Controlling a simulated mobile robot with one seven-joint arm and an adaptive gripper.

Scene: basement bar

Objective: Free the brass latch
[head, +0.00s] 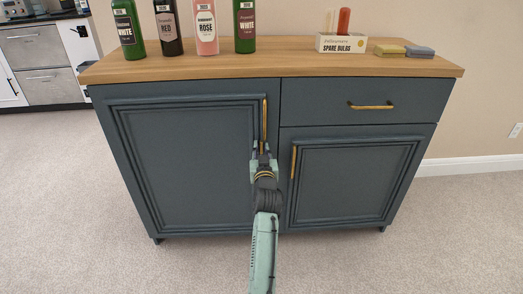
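A dark blue-grey cabinet (185,165) with a wooden top stands in front of me. A vertical brass handle (264,115) is on the right edge of its tall left door, which looks shut. No separate brass latch can be made out. My gripper (264,149) is at the lower end of this handle, pointing at the cabinet. Its fingers look spread, one on each side of the handle's lower end. Whether they touch it cannot be told. A second vertical brass handle (293,162) is on the lower right door, just right of my gripper.
A drawer (350,101) with a horizontal brass handle (371,106) is at the upper right. Several bottles, a spare-bulbs box (341,43) and two sponge-like blocks (404,51) stand on the top. The carpet (455,240) around the cabinet is clear.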

